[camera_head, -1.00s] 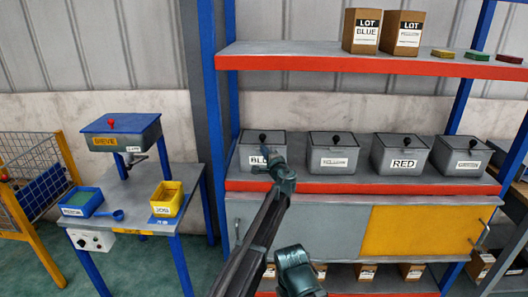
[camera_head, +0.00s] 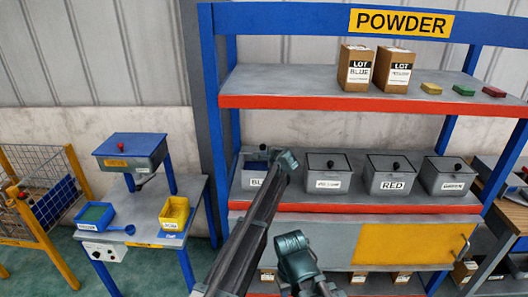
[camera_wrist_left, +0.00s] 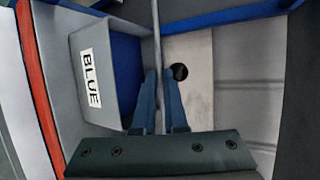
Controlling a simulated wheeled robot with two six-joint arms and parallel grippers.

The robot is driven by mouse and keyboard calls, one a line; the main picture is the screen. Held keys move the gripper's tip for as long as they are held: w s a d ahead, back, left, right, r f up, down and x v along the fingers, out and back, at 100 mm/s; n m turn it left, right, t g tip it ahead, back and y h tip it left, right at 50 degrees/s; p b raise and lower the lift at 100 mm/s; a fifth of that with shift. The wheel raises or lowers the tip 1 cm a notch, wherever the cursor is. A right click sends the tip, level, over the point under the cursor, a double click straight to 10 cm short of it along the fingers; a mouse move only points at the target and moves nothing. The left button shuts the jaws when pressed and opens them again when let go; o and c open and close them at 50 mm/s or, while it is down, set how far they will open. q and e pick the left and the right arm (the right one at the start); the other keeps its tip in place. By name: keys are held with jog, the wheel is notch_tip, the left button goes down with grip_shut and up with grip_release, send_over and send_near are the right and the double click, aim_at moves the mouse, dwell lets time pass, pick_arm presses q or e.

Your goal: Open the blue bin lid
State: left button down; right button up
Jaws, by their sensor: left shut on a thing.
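The blue bin (camera_head: 252,182) is a grey box labelled BLUE, at the left end of the shelf. Its top stands open at least partly, and blue contents show inside; it also shows in the left wrist view (camera_wrist_left: 92,80). My left gripper (camera_head: 286,160) is at the bin's right side. In the left wrist view the fingers (camera_wrist_left: 161,78) are closed on what looks like the thin grey lid (camera_wrist_left: 157,22), seen nearly edge-on beside the opening. A round black knob (camera_wrist_left: 180,72) shows just right of the fingertips.
Several other grey bins with shut lids stand to the right, including RED (camera_head: 391,176). An upper shelf (camera_head: 300,85) above holds boxes and small coloured blocks. A blue post (camera_head: 211,120) is left of the bin. A table with a sieve (camera_head: 132,150) stands further left.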

pick_arm(q)
jog(key=shift+w+r+p, duration=0.35)
jog(key=shift+r+p, duration=0.05)
jog(key=shift+r, duration=0.15)
jog(key=shift+w+r+p, duration=0.35)
jog(key=shift+r+p, duration=0.05)
jog(key=shift+r, duration=0.15)
pick_arm(e)
jog(key=shift+r, duration=1.25)
pick_arm(q)
jog(key=c, duration=1)
grip_release()
jog(key=shift+o, duration=0.2)
jog(key=shift+r, duration=0.1)
pick_arm(e)
jog(key=shift+r, duration=0.1)
